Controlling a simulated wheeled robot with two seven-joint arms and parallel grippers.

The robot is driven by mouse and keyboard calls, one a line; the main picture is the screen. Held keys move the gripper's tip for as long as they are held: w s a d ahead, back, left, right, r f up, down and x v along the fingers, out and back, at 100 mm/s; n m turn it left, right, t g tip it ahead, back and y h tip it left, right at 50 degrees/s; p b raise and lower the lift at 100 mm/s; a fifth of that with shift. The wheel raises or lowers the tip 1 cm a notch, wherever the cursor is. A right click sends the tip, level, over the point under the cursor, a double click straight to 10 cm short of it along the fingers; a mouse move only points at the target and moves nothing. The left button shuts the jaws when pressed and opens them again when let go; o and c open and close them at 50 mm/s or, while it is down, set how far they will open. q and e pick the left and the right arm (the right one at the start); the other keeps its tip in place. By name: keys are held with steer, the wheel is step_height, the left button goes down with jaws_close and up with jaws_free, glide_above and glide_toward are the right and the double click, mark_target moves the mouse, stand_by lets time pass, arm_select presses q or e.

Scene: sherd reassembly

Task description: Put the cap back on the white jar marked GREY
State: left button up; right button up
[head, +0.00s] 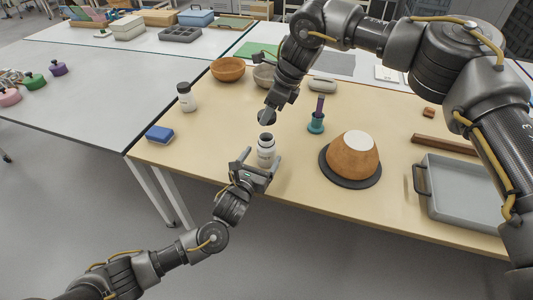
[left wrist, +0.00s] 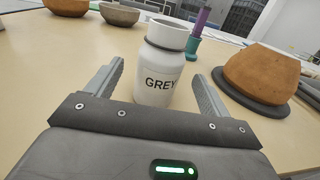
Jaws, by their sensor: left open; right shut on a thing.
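The white jar marked GREY (head: 265,154) stands upright near the table's front edge. Its label faces my left wrist camera, where the jar (left wrist: 158,75) shows a pale neck with a dark ring below it. From the head its mouth looks dark and uncovered. My left gripper (head: 261,158) is open, its fingers on either side of the jar with gaps to both; the fingers also show in the left wrist view (left wrist: 158,72). My right gripper (head: 269,107) is above the jar, shut on a dark round cap (head: 267,117), which is apart from the jar's mouth. The fingers partly hide the cap.
A blue sponge (head: 159,134) and another white jar with a dark lid (head: 185,97) are to the left. A teal stand with a purple piece (head: 316,122) and an upturned brown bowl (head: 352,157) on a dark disc are to the right, with a grey tray (head: 455,190) beyond.

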mark_target(268, 124)
arm_select(q)
steer(key=shift+x, duration=3)
steer(key=shift+a, duration=0.1)
steer(key=shift+c, duration=0.3)
steer(key=c, duration=1.4)
arm_select(e)
steer(key=shift+a+f, duration=0.15)
steer(key=shift+f, duration=2.35)
steer(key=shift+f, duration=0.1)
steer(key=shift+f, duration=0.75)
steer(key=shift+f, duration=0.55)
